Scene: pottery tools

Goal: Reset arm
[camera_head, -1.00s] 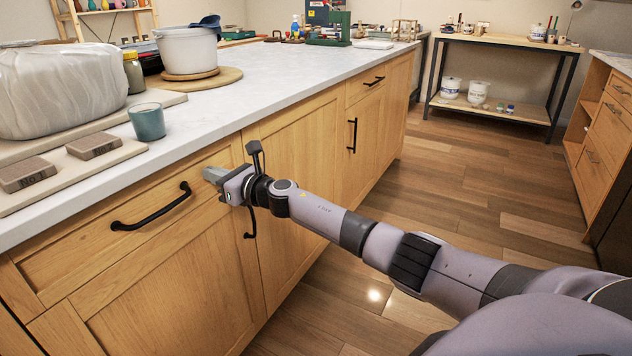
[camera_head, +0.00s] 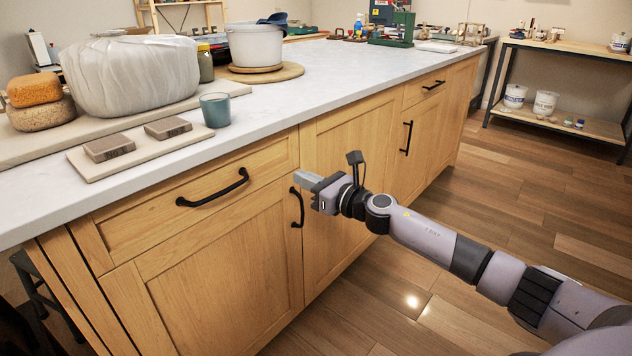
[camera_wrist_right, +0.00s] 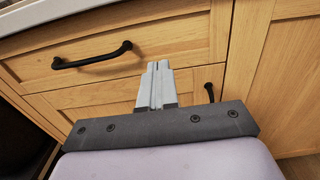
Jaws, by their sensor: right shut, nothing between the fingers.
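My right gripper (camera_head: 306,179) reaches in from the lower right in the head view. Its two grey fingers are shut together with nothing between them, in front of the wooden cabinet (camera_head: 235,265). It points left, close to the black vertical door handle (camera_head: 298,207), and I cannot tell whether it touches the cabinet. In the right wrist view the closed fingers (camera_wrist_right: 157,85) point toward the drawer front (camera_wrist_right: 170,35), with the black drawer handle (camera_wrist_right: 92,58) up and to the left. My left gripper is not in view.
The white countertop (camera_head: 330,80) holds a wrapped clay block (camera_head: 130,75), a teal cup (camera_head: 215,110), two brown blocks on a board (camera_head: 95,170) and a white pot (camera_head: 256,46). A shelf table (camera_head: 570,47) stands at the back right. The wooden floor (camera_head: 480,225) is open.

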